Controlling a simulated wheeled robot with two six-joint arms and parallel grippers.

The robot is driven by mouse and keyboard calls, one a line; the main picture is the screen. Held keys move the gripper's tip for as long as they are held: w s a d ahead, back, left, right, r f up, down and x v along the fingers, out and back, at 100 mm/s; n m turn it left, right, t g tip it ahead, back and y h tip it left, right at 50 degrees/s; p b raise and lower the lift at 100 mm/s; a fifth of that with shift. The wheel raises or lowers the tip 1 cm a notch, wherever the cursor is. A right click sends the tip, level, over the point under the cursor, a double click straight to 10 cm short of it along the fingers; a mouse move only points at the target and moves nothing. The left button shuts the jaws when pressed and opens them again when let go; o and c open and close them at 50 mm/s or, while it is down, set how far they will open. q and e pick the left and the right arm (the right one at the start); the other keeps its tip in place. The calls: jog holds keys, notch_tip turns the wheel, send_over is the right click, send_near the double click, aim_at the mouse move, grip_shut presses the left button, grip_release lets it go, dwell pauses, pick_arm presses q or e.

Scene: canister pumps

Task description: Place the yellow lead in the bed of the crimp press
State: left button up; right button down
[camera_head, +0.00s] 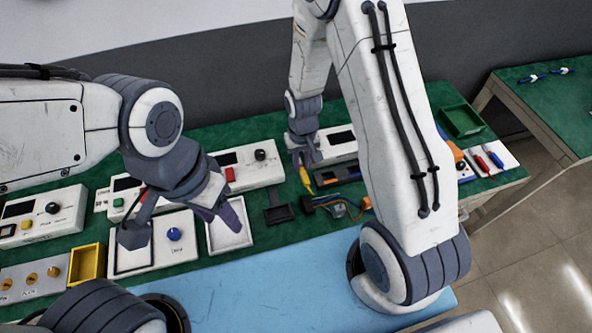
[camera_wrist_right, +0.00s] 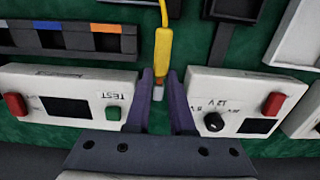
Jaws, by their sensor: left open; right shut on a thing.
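My right gripper (camera_head: 306,163) is shut on the yellow lead (camera_head: 306,182) at the back of the bench. In the right wrist view the yellow lead (camera_wrist_right: 163,46) stands out between the purple fingers (camera_wrist_right: 160,82), with its pale tip low between them and its thin yellow cable running up. My left gripper (camera_head: 182,226) is open and empty, over the white trays at the left. A black fixture with a narrow stem (camera_head: 279,213) lies in front of the lead. I cannot tell for sure whether it is the crimp press.
A dark strip with blue and orange blocks (camera_wrist_right: 85,40) lies beside the lead. White instrument boxes (camera_wrist_right: 62,108) and (camera_wrist_right: 245,103) flank my right gripper. Orange and dark parts (camera_head: 338,205) lie in front of it. The blue mat (camera_head: 280,285) is clear. A yellow bin (camera_head: 87,263) stands left.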

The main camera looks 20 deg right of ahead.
aim_at(297, 180)
jog(key=shift+a+f, duration=0.45)
jog(key=shift+a, duration=0.1)
jog(key=shift+f+p, duration=0.4)
jog(key=shift+f, duration=1.5)
jog(key=shift+s+f, duration=0.1)
jog(key=shift+f, duration=0.05)
jog(key=c, duration=0.8)
grip_release()
